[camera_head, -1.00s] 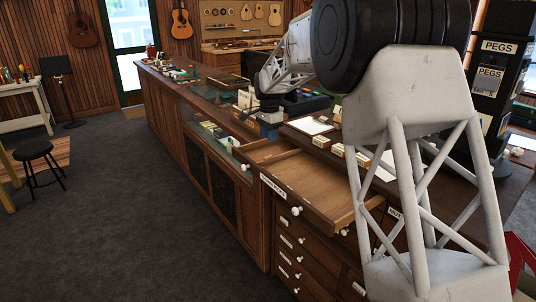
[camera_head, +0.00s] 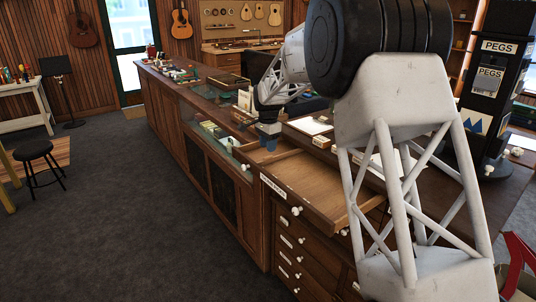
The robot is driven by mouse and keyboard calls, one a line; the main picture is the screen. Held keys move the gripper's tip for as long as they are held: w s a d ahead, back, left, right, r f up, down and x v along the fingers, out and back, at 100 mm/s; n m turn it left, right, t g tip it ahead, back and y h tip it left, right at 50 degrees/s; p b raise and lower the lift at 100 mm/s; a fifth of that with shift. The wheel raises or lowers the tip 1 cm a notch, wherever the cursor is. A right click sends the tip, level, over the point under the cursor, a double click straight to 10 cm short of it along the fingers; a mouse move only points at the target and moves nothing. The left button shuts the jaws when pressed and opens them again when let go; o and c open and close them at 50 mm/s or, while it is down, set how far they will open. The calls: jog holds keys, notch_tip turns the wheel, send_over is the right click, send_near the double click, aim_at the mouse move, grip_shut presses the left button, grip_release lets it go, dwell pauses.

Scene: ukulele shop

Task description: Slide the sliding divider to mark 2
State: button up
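An open wooden drawer (camera_head: 318,186) juts out from the top of the counter's drawer unit, with a white label on its left side and white knobs on its front. A wooden strip crosses the drawer near its far left end, close to my gripper; I cannot tell for sure whether it is the sliding divider. Its marks are too small to read. My gripper (camera_head: 268,143) points down over the far left end of the drawer, its bluish fingers low at the drawer's opening. Whether it touches anything, and whether its fingers are open or shut, I cannot tell.
The long wooden counter (camera_head: 160,95) runs to the back left, with small goods on top. A white paper board (camera_head: 310,126) and small wooden blocks lie behind the drawer. A black PEGS stand (camera_head: 492,95) is at right. My arm hides part of the counter.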

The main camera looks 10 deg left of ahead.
aim_at(281, 155)
jog(key=shift+f, duration=2)
grip_shut()
